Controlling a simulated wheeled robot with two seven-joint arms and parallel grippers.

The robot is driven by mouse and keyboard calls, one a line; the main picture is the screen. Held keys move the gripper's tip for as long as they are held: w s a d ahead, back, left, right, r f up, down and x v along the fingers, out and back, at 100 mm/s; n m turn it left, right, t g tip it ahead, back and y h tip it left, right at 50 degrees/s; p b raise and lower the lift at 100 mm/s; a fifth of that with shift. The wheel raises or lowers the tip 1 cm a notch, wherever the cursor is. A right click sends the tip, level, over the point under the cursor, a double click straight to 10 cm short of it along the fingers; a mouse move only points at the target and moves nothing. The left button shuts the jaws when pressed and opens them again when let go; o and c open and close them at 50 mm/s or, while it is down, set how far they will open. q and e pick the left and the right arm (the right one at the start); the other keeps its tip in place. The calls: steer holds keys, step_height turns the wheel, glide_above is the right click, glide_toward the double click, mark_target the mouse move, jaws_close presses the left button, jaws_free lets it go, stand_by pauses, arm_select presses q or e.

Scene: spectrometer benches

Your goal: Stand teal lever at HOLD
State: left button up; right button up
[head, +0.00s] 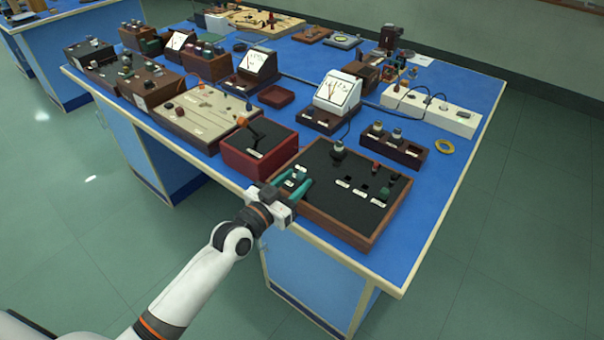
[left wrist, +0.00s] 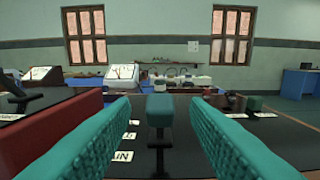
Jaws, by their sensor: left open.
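The teal lever (left wrist: 159,108) stands upright on a dark stem in the middle of the left wrist view, rising from the black-topped panel (head: 338,206) with a wooden frame. My left gripper (head: 297,177) has teal fingers and reaches over the panel's near left corner. In the left wrist view its two fingers (left wrist: 160,112) are spread on either side of the lever, with a gap on both sides. White labels, one ending in "IN" (left wrist: 122,156), lie left of the lever. I cannot read HOLD. In the head view the lever is hard to tell from the fingers.
A dark red box (head: 259,158) with a black lever stands just left of the panel. Other knobs and switches stand on the panel's right part. A white meter (head: 337,92) and a terminal block (head: 393,146) stand behind. The blue bench top (head: 440,200) is clear at right.

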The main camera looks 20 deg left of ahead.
mark_target(299, 177)
arm_select(q)
steer(key=shift+x, duration=1.6)
steer(key=shift+c, duration=0.2)
jaws_close()
steer(key=shift+r+p, duration=0.15)
steer(key=shift+p, duration=0.25)
steer(key=g+p, duration=0.1)
steer(key=p, duration=0.3)
steer(key=w+g+y+p, duration=0.1)
steer(key=g+p, duration=0.1)
steer(key=p, duration=0.3)
steer(key=w+d+r+g+p, duration=0.1)
steer(key=p, duration=0.3)
steer(key=shift+w+g+y, duration=0.1)
steer(key=shift+g+y, duration=0.2)
steer(key=shift+w+f+p, duration=0.1)
steer(key=shift+p, duration=0.35)
steer(key=shift+f+g, duration=0.25)
steer(key=shift+g, duration=0.15)
